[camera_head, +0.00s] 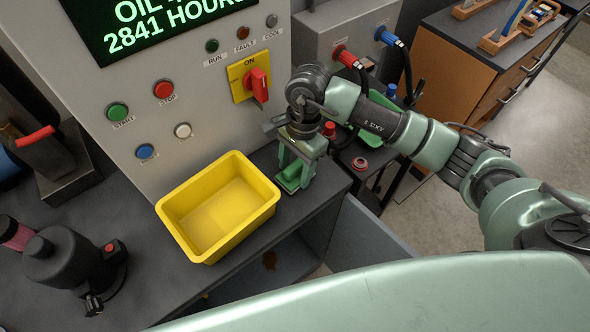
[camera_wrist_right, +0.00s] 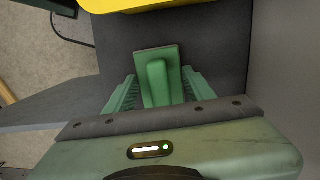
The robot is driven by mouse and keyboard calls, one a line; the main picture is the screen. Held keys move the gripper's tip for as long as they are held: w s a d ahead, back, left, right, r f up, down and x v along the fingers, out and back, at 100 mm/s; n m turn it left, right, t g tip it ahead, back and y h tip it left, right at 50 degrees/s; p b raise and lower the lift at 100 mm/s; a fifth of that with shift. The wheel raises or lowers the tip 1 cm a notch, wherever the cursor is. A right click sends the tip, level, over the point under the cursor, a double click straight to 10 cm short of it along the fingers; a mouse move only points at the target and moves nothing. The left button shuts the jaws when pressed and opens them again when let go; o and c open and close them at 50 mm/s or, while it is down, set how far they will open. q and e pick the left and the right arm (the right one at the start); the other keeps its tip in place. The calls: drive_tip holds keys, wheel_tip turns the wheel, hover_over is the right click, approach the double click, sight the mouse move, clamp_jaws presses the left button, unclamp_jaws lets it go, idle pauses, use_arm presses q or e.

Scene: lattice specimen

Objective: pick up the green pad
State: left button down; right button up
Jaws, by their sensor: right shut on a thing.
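The green pad (camera_head: 291,184) is at the right end of the dark bench, just right of the yellow bin. In the right wrist view the green pad (camera_wrist_right: 157,58) is a flat plate with a raised grip along its middle. My right gripper (camera_head: 296,172) points down over it and is shut on that grip. In the wrist view the fingers of the right gripper (camera_wrist_right: 158,92) lie on both sides of the grip. Whether the pad touches the bench or is slightly raised, I cannot tell. My left gripper is not in view.
An empty yellow bin (camera_head: 219,207) stands close left of the pad. The grey control panel (camera_head: 205,122) with a yellow-and-red switch (camera_head: 250,78) rises behind. A black device (camera_head: 70,262) stands at the lower left. The bench's right edge is close to the pad.

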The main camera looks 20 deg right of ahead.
sight(295, 165)
wheel_tip(295, 165, up, 19)
drive_tip(key=b, duration=0.3)
